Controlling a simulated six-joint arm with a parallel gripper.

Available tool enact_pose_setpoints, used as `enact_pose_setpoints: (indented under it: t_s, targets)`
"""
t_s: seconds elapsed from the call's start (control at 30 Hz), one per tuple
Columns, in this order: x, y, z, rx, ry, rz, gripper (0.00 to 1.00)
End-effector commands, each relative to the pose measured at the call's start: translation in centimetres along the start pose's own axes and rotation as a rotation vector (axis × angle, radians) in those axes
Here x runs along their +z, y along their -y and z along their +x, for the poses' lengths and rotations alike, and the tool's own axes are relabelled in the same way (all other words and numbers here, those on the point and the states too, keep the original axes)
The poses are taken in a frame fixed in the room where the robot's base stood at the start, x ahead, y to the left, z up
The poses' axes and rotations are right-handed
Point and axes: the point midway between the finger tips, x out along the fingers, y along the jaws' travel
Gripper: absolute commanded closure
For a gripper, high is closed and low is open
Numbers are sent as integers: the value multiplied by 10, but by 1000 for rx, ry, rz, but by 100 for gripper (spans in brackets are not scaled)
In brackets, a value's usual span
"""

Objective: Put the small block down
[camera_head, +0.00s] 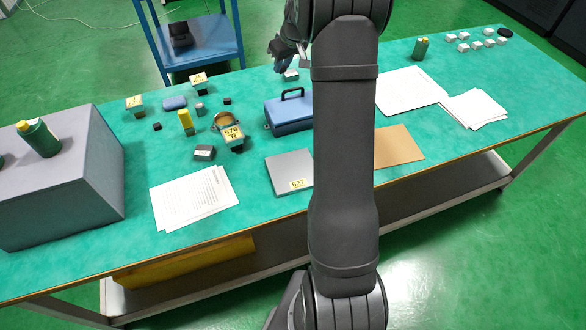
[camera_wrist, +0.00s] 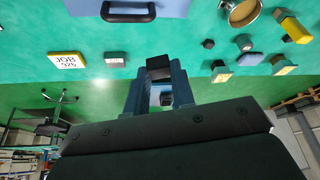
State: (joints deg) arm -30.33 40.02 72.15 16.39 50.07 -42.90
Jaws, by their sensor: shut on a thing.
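The small block (camera_wrist: 159,69) is dark and sits between the fingertips of my gripper (camera_wrist: 160,84) in the wrist view. My gripper is shut on it. In the head view my gripper (camera_head: 281,62) is by the bench's far edge, behind the blue toolbox (camera_head: 288,116); the held block cannot be made out there. In the wrist view the fingertips overlap the strip where the green bench top (camera_wrist: 210,20) meets the floor, so the block's height above the bench cannot be told.
A grey block (camera_wrist: 116,59) and a JOB 926 tag (camera_wrist: 68,60) lie beside my gripper. Several small parts, a brass ring (camera_head: 223,120) and a yellow block (camera_head: 185,119) stand left of the toolbox in the head view. A blue cart (camera_head: 216,45) stands beyond the bench.

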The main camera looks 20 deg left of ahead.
Motion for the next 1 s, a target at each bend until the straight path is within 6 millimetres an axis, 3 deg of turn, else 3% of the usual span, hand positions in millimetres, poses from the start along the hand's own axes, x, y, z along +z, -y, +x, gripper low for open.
enact_pose_setpoints:
  t_s: [0.23,0.47,0.8,1.0]
  targets:
    - [67,-4,-29,-92,0,-214,99]
    - [132,5,-56,-190,-1,-451,99]
    - [236,45,-99,-356,-2,-854,99]
    - [276,71,-115,-427,-1,-1026,99]
